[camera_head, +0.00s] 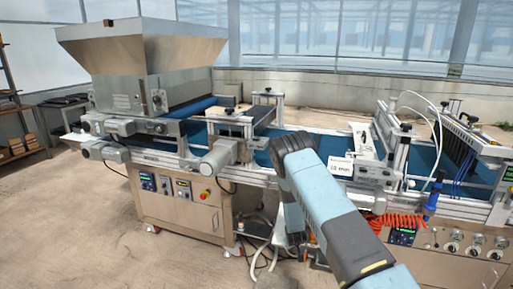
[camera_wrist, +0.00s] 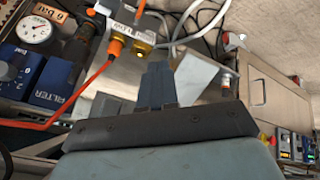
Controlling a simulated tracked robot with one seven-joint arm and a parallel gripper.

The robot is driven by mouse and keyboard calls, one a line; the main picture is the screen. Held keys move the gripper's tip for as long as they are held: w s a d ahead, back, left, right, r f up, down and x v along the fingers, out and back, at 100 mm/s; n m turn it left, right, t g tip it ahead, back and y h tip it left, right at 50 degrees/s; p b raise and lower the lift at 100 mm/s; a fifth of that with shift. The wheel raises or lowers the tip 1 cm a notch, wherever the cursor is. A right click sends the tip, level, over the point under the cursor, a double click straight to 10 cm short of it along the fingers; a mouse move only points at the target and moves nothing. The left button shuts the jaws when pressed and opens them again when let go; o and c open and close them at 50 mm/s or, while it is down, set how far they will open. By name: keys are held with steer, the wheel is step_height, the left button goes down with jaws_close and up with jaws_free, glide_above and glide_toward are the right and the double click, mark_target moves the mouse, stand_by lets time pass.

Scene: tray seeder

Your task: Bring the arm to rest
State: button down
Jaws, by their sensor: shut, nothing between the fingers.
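My arm (camera_head: 335,210) reaches up from the lower right in the head view, bends at a grey joint in front of the seeder's conveyor, and a further link hangs down from it. My gripper (camera_wrist: 157,85) shows in the wrist view with its two dark fingers together and nothing between them. In the head view I cannot make out the fingers. Beyond the fingers in the wrist view are a pale metal plate and an orange-and-brass fitting (camera_wrist: 125,38) with an orange hose; I cannot tell how far off they are.
The seeder line spans the head view, with a steel hopper (camera_head: 145,60) at left and a blue belt (camera_head: 335,145). A control cabinet (camera_head: 180,200) stands left of my arm. In the wrist view a gauge (camera_wrist: 34,30) and a blue filter unit (camera_wrist: 60,85) sit at left. Open floor lies front left.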

step_height(320, 180, up, 25)
steer(key=m+y, duration=0.1)
steer(key=m, duration=0.1)
steer(key=w+d+r+v, duration=0.1)
steer(key=d+v, duration=0.1)
steer(key=v, duration=1)
steer(key=w+d+v, duration=0.1)
steer(key=v, duration=1.1)
steer(key=s+d+r+m+y, duration=0.1)
steer(key=s+d+r, duration=0.1)
steer(key=s+r, duration=1.3)
steer(key=s+d+r+g, duration=0.1)
steer(key=s, duration=2.1)
steer(key=shift+r+m, duration=0.35)
steer(key=shift+m, duration=0.05)
